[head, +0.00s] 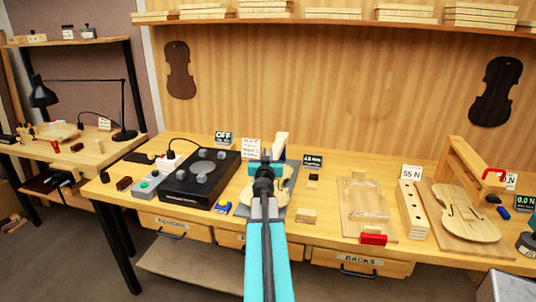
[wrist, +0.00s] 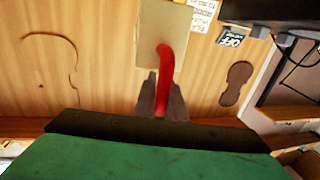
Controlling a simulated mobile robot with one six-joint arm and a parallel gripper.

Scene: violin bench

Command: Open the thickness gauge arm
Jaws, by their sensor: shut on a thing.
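The thickness gauge stands mid-bench in the head view, mostly hidden behind my arm. Its pale upright arm (head: 281,146) shows just beyond my gripper (head: 264,172), with a violin plate (head: 286,186) below. In the wrist view my gripper (wrist: 162,84) is shut on a red curved handle (wrist: 164,54). The handle joins a tan block (wrist: 150,32), which looks like part of the gauge arm. My arm hides the grip itself in the head view. A small dark display reading in mm (head: 312,161) stands right of the gauge.
Left of the gauge are a black box with knobs (head: 182,192) and a grey-green switch box (head: 147,184). To the right are a clear-topped board (head: 352,222), a drilled block (head: 410,212) and a violin under a wooden frame (head: 456,158). Small blocks lie between.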

